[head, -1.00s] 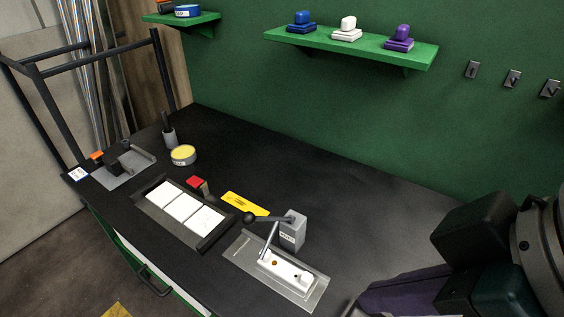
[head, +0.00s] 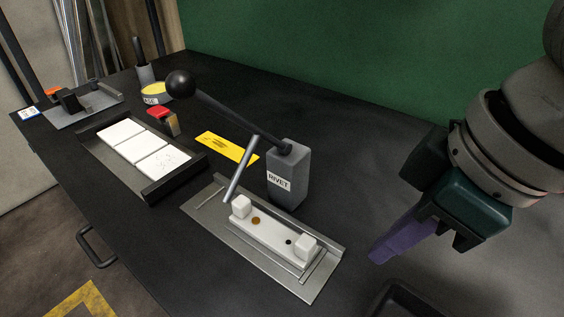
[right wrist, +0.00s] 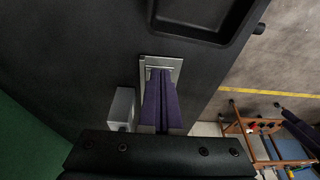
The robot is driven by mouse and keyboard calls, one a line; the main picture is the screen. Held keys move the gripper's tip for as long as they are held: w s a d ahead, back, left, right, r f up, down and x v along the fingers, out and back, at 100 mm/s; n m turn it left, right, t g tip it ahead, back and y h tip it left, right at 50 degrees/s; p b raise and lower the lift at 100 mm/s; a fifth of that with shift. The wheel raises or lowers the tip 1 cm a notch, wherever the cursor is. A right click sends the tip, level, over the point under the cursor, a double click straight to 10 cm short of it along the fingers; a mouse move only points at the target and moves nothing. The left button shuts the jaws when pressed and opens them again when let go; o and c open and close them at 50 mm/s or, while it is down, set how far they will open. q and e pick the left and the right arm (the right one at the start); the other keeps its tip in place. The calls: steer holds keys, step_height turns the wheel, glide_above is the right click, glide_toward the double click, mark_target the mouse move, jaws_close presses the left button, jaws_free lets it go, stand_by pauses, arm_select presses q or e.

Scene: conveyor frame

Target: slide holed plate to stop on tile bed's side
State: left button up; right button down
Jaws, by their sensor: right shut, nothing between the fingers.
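The white holed plate (head: 270,238) lies on the grey metal fixture (head: 222,226) beside the rivet press. It has a brass-coloured spot and a dark hole, with a white block near each end. The tile bed (head: 107,177), a dark tray with three white tiles, lies to the left. My right gripper (head: 376,256) has purple fingers and is shut and empty, to the right of the fixture and apart from it. In the right wrist view its shut fingers (right wrist: 163,73) overlap the fixture (right wrist: 146,63) and hide most of it.
The grey rivet press (head: 289,180) stands behind the fixture, its black-knobbed lever (head: 181,84) reaching left. A yellow card (head: 226,148), a red-topped block (head: 163,119) and a yellow tin (head: 156,92) lie farther back. A dark tray (head: 400,301) is at the front right.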

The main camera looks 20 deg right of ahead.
mark_target(280, 236)
steer(key=b+x, duration=0.2)
steer(key=x, duration=0.6)
steer(key=shift+s, duration=0.1)
steer(key=w+a, duration=0.2)
steer(key=shift+w+b, duration=0.35)
steer(key=shift+w+a, duration=0.25)
steer(key=shift+w, duration=0.05)
steer(key=shift+r, duration=0.1)
steer(key=w+a, duration=0.4)
steer(key=w, duration=0.1)
steer(key=shift+d, duration=0.1)
